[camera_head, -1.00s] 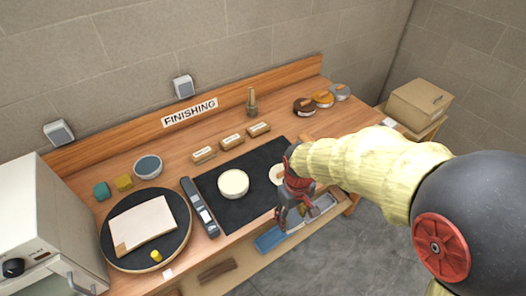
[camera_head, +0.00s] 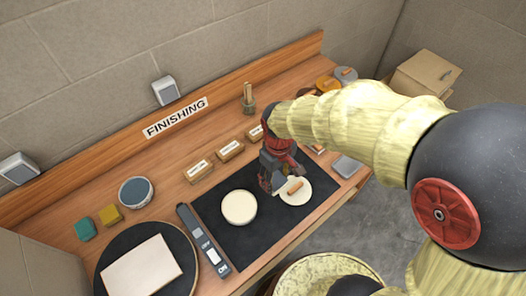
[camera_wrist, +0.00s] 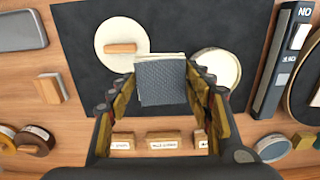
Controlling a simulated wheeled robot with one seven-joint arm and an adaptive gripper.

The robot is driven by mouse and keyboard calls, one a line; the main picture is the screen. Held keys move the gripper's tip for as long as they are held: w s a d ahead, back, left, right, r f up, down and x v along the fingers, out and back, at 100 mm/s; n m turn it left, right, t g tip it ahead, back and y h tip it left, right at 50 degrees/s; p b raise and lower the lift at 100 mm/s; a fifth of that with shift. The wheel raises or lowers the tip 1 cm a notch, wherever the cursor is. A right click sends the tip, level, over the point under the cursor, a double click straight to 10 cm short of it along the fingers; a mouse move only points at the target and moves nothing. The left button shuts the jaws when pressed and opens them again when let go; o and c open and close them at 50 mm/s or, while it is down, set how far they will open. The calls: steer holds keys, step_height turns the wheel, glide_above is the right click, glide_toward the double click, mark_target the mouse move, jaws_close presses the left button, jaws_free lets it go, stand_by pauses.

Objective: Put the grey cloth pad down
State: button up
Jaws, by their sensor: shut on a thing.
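My gripper (camera_head: 267,182) hangs over the back part of the black mat (camera_head: 231,242), between the white round dish (camera_head: 239,208) and a white disc with a wooden handle (camera_head: 295,193). In the wrist view my gripper (camera_wrist: 160,92) is shut on the grey cloth pad (camera_wrist: 162,80), a square woven piece with a pale edge. The pad is between the fingertips, with the mat behind it. Whether it touches the mat I cannot tell. In the head view I cannot make out the pad; the gripper seems to hide it.
Labelled wooden blocks (camera_head: 199,171) stand behind the mat. A long grey switch box (camera_head: 203,238) lies on its left, beside a round black board (camera_head: 187,244) with a pale sheet. The mat's front part is clear.

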steer(key=w+f, duration=0.3)
steer(key=w, duration=0.1)
steer(key=w+f+b, duration=0.1)
steer(key=w+f, duration=0.2)
steer(key=w, duration=0.2)
steer(key=w+f, duration=0.3)
steer(key=w, duration=0.1)
steer(key=shift+w, duration=0.35)
steer(key=shift+w+f, duration=0.45)
steer(key=shift+f, duration=0.15)
steer(key=shift+f+b, duration=0.4)
steer(key=shift+f, duration=1)
steer(key=shift+f, duration=0.15)
steer(key=o, duration=1.1)
steer(key=shift+a, duration=0.1)
